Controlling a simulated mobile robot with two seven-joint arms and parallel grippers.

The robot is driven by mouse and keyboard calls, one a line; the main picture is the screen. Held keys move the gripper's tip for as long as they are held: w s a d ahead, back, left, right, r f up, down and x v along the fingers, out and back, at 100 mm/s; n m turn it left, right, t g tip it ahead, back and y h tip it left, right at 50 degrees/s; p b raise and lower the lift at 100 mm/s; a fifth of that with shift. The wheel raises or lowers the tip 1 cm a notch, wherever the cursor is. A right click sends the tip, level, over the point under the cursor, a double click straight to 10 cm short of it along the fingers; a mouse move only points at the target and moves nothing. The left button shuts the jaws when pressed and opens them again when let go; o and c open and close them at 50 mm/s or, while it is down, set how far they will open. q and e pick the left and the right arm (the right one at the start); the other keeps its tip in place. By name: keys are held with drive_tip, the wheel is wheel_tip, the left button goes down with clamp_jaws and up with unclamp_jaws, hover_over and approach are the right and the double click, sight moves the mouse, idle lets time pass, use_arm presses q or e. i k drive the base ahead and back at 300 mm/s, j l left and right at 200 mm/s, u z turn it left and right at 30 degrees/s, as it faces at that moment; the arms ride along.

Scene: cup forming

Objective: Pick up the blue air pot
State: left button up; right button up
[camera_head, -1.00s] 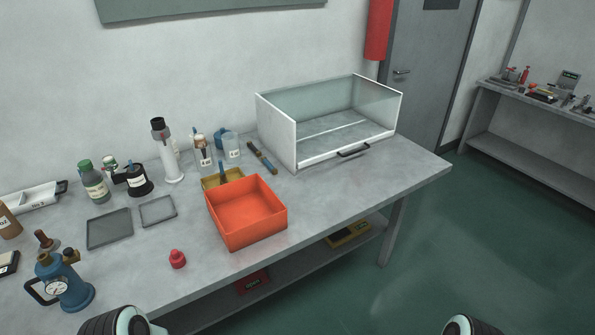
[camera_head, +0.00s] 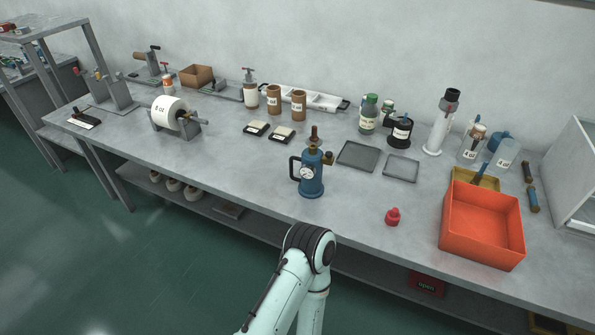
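The blue air pot (camera_head: 311,178) stands upright on the grey workbench, near the middle of its front edge. It has a white gauge on its front, a black handle on its left side and a brown knob on top. One of my arms reaches up from the bottom of the view, and its dark joint shows just below the bench edge in front of the pot. No gripper fingers show in the head view. Nothing is seen touching the pot.
A roll holder (camera_head: 172,117) stands to the left. Bare bench top (camera_head: 235,165) lies left of the pot.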

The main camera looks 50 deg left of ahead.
sight(312, 159)
drive_tip(key=u, duration=1.7)
drive_tip(key=i+j, duration=0.15)
drive_tip(key=j, duration=0.2)
drive_tip(key=i+j+z, duration=0.15)
drive_tip(key=j, duration=0.2)
